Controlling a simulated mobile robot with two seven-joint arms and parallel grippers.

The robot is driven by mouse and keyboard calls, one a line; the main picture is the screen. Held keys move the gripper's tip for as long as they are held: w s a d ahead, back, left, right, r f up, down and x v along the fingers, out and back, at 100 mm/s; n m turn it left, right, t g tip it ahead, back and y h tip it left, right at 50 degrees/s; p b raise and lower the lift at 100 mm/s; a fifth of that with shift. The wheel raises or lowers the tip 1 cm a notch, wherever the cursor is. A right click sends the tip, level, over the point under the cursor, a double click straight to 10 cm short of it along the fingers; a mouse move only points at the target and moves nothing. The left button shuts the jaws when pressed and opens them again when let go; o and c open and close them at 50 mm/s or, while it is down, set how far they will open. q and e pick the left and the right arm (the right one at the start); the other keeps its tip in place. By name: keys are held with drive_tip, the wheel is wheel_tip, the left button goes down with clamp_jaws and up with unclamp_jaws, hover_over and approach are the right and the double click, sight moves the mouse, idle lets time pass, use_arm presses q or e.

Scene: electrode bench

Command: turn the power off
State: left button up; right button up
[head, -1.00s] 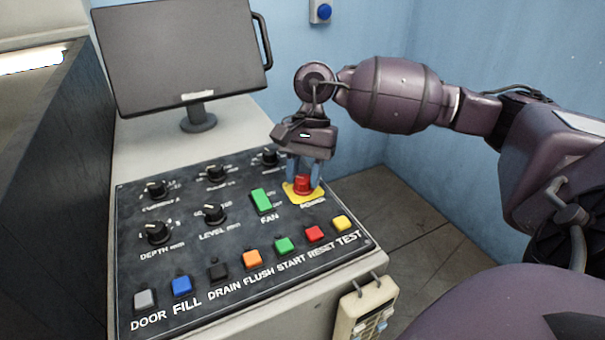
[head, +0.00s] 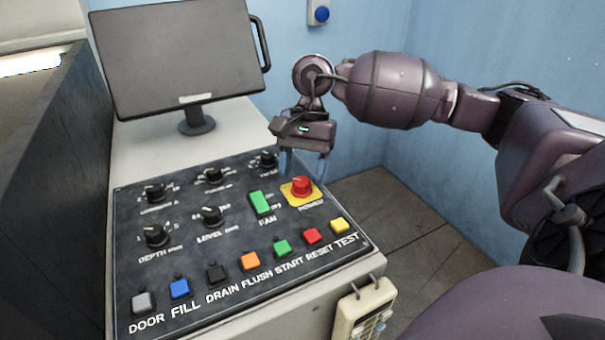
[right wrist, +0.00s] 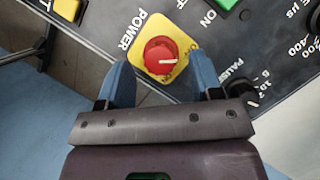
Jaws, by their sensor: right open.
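The red power knob (head: 302,186) sits on a yellow plate (head: 290,200) at the upper right of the black control panel, above the word POWER. In the right wrist view the red knob (right wrist: 160,55) shows a white pointer line, and it lies ahead of and between the fingertips. My right gripper (head: 304,168) is open and empty, just above and behind the knob, apart from it. Its blue fingers also show in the right wrist view (right wrist: 162,82). My left gripper is not in view.
The panel (head: 140,205) carries several dials, a green FAN switch (head: 260,203) and a row of coloured buttons. A monitor (head: 180,60) stands behind it. A handheld pendant (head: 363,312) hangs at the front right. A blue wall button (head: 321,13) is at the back.

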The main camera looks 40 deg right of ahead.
drive_tip(key=v, duration=0.9)
drive_tip(key=shift+r, duration=0.15)
